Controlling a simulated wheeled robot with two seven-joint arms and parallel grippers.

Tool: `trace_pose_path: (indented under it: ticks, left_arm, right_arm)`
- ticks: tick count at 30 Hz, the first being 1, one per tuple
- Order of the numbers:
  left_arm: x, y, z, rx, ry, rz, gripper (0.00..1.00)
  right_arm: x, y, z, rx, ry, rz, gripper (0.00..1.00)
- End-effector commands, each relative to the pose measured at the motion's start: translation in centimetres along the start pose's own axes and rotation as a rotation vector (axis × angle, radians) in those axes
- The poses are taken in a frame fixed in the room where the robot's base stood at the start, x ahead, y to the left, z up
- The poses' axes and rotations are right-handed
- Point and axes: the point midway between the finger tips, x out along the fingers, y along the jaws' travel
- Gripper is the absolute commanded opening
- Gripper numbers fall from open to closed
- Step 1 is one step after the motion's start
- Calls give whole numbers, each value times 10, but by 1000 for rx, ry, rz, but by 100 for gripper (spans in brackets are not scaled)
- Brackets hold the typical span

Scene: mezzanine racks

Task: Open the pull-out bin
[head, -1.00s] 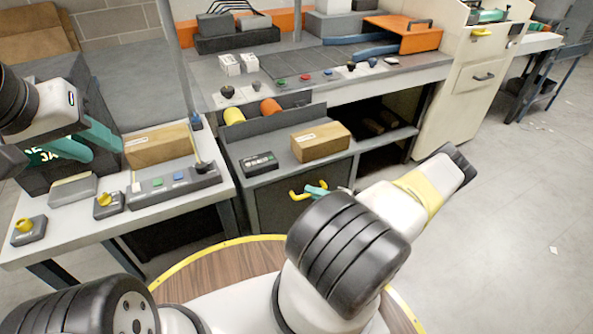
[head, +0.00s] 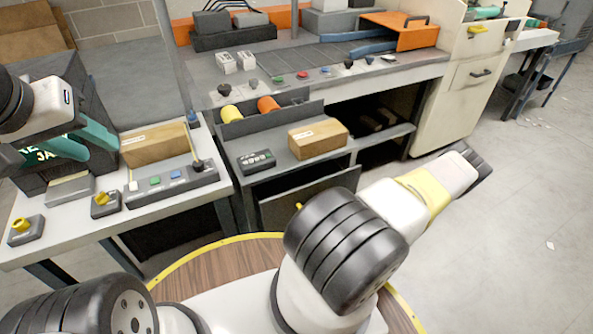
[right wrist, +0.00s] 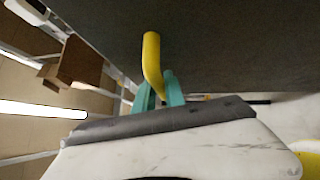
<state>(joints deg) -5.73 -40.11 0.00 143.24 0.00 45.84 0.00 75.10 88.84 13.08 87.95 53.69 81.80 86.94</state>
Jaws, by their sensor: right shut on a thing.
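The pull-out bin (head: 274,212) is the dark grey front under the middle bench's lower shelf. Its top edge stands out from the cabinet, with a dark gap behind it. Its yellow handle (right wrist: 152,62) shows in the right wrist view against the dark panel; in the head view my right arm hides nearly all of it. My right gripper (right wrist: 158,93) has its teal fingers shut on the handle; in the head view the arm hides it. My left gripper (head: 85,143) is at the left, above the left table, with its teal fingers apart and nothing between them.
A cardboard box (head: 318,138) and a black button box (head: 257,161) sit on the shelf above the bin. The left table (head: 60,245) carries another carton (head: 155,145), a control strip (head: 172,181) and yellow-knobbed switches. Open floor (head: 490,230) lies at the right.

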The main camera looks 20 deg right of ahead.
Motion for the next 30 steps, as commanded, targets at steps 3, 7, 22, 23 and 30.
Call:
trace_pose_path:
  ticks: [3,7,22,23,30]
  left_arm:
    - [0,0,0,0,0,0,36]
    - [0,0,0,0,0,0,36]
    - [0,0,0,0,0,0,36]
    - [0,0,0,0,0,0,36]
    - [0,0,0,0,0,0,36]
  right_arm:
    - [-28,6,-26,4,-2,-5,0]
    - [-54,13,-52,3,-3,-5,0]
    - [-108,28,-107,0,0,-4,0]
    - [-108,28,-108,0,1,-4,0]
    - [-109,28,-109,-1,1,-4,0]
